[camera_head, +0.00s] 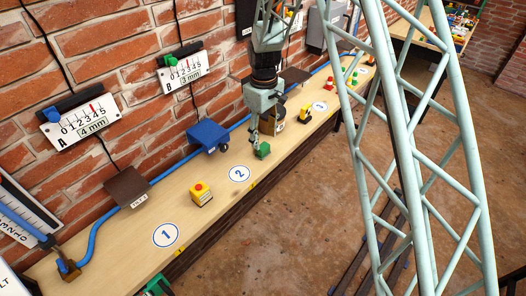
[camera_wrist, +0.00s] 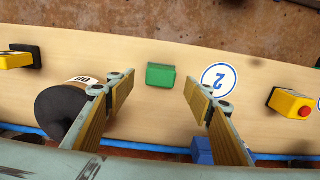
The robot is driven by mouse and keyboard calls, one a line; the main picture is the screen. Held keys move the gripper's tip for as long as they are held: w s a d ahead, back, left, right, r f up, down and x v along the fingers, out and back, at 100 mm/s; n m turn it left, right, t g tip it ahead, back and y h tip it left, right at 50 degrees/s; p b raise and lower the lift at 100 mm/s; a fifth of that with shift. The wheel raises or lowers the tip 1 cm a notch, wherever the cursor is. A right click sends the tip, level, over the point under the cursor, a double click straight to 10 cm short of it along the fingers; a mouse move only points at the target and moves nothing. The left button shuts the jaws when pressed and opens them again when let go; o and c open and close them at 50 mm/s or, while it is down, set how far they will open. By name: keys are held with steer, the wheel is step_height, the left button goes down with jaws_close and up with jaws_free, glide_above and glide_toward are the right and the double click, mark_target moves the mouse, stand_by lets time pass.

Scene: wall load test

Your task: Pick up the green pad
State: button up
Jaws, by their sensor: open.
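The green pad (camera_head: 263,149) is a small block on the long wooden bench, beside the round sign marked 2 (camera_head: 239,174). In the wrist view the green pad (camera_wrist: 161,75) lies just beyond my fingertips, in line with the space between them. My gripper (camera_wrist: 159,88) is open and empty, with one finger to each side of the pad in the picture. In the head view my gripper (camera_head: 254,136) hangs down just left of the pad. I cannot tell its exact height above the bench.
A dark labelled cylinder (camera_wrist: 60,108) stands close to my left finger in the wrist view. A yellow box with a red button (camera_head: 201,194) and a blue box (camera_head: 207,135) are nearby. A blue pipe (camera_head: 165,172) runs along the brick wall. The bench front edge borders open floor.

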mark_target(263, 146)
steer(key=shift+f, duration=0.35)
steer(key=shift+a+f, duration=0.15)
steer(key=shift+f, duration=2.45)
steer(key=c, duration=1)
